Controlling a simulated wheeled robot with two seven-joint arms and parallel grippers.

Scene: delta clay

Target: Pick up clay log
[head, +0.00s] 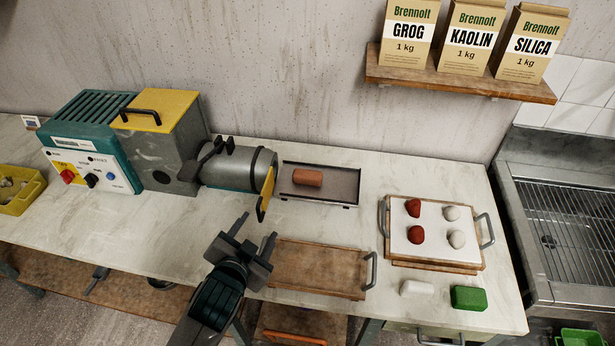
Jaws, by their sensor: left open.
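The clay log (308,178) is a short orange-brown cylinder. It lies on its side on a dark, shallow tray (345,188) at the outlet of the clay machine. My left gripper (255,233) is open and empty. In the picture it is below and left of the log, over the counter near the left end of a wooden tray, and clearly apart from the log. My right gripper is not in view.
The clay machine (180,150) stands left of the log, its yellow flap (266,195) close by. An empty wooden board with a handle (318,269) lies in front. A white-topped tray (398,243) with red and white lumps, a white block (416,288) and a green block (468,298) are at right.

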